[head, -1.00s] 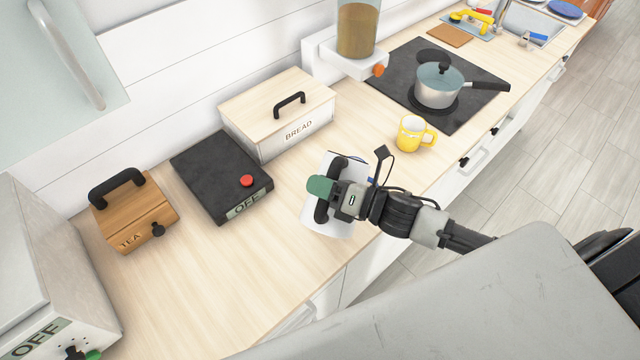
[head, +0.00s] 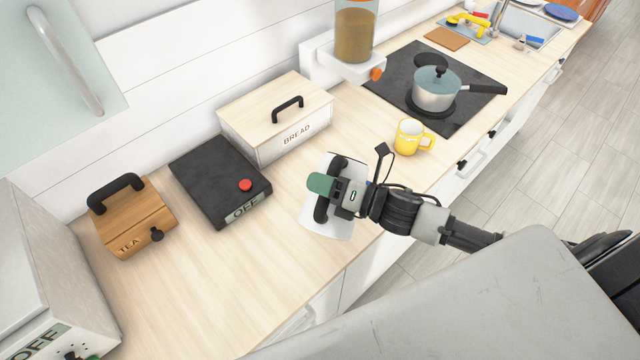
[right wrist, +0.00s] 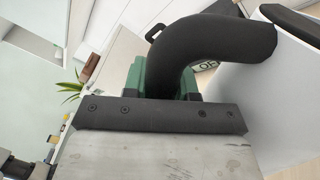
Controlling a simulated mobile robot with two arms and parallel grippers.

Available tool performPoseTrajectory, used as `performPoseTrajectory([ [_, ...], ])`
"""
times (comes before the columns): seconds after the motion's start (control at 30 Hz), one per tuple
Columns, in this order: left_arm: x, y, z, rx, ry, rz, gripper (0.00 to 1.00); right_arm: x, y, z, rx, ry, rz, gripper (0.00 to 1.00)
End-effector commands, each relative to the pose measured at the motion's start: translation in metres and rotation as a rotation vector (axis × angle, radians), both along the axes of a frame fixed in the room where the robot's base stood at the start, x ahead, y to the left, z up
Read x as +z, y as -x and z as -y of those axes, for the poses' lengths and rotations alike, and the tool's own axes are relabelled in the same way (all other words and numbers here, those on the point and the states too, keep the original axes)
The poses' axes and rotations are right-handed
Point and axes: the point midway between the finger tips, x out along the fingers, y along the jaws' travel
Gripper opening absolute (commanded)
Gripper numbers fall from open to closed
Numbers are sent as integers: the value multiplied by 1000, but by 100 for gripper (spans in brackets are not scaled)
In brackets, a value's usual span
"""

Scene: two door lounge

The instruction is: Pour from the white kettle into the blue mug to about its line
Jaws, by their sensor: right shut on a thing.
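The white kettle (head: 332,228) is at the front of the counter in the head view, mostly beneath my right gripper (head: 332,190). The gripper is shut on the kettle's black handle. In the right wrist view, the handle (right wrist: 215,48) curves past the green finger pads, and the white kettle body (right wrist: 285,95) fills the right side. The kettle's spout is not clear, and I cannot tell whether its base touches the counter. The blue mug cannot be made out; the kettle and gripper may cover it. My left gripper is not in view.
A yellow mug (head: 411,137) stands beyond the gripper, near the hob (head: 400,68) with its saucepan (head: 436,95). The bread box (head: 263,152), a black device marked OFF (head: 210,175) and the tea box (head: 130,225) line the back. The counter's front left (head: 215,285) is clear.

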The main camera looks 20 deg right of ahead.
Motion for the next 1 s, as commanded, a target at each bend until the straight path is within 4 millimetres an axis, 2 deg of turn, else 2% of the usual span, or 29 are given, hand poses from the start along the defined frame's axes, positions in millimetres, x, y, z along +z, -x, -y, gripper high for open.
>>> performPoseTrajectory([
  [0.27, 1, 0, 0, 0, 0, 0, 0, 8, -3, 2, 2, -25, -18, 0],
  [1.0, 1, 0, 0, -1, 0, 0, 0, 8, -3, 3, 2, -28, -21, 0],
])
